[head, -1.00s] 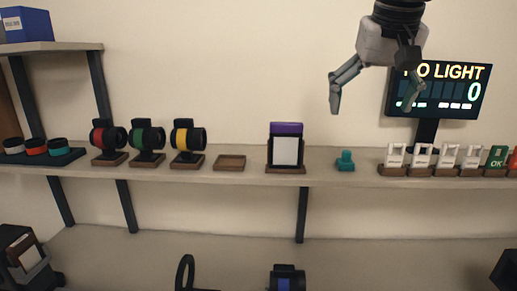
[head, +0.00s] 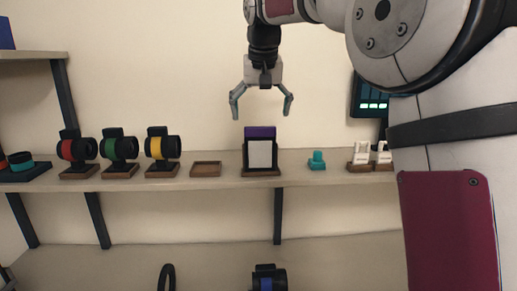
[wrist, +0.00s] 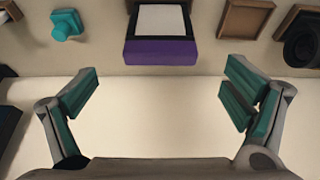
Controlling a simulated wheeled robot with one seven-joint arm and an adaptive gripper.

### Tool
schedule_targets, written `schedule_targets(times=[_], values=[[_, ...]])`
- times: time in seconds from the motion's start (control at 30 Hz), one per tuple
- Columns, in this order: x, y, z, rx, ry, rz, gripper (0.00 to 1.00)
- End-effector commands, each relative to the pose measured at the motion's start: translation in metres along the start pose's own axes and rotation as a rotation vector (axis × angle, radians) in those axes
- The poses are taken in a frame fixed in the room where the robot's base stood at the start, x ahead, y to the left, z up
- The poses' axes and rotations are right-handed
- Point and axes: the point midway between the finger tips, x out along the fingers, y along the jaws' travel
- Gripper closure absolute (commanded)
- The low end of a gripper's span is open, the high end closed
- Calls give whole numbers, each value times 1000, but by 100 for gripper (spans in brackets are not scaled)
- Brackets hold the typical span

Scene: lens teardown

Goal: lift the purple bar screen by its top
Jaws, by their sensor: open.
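The purple bar screen (head: 260,132) stands upright on the shelf, its purple top above a white panel (head: 260,154) in a dark frame on a brown base. My gripper (head: 261,116) is open and empty, pointing down, a little above the purple top and roughly centred over it. In the wrist view the purple top (wrist: 162,51) lies ahead of the open fingers (wrist: 163,98), apart from them and roughly between them sideways. Nothing touches the screen.
A teal knob-like piece (head: 317,160) stands right of the screen, and an empty brown tray (head: 206,169) to its left. Lens holders with red, green and yellow rings (head: 157,146) stand farther left. My arm hides the shelf's right part.

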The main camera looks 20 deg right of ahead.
Motion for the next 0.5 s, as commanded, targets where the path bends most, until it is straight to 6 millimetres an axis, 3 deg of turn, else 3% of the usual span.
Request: schedule_targets(times=[0.27, 0.5], values=[[20, 0, 2, 0, -2, 0, 5], [53, -2, 6, 0, -2, -1, 5]])
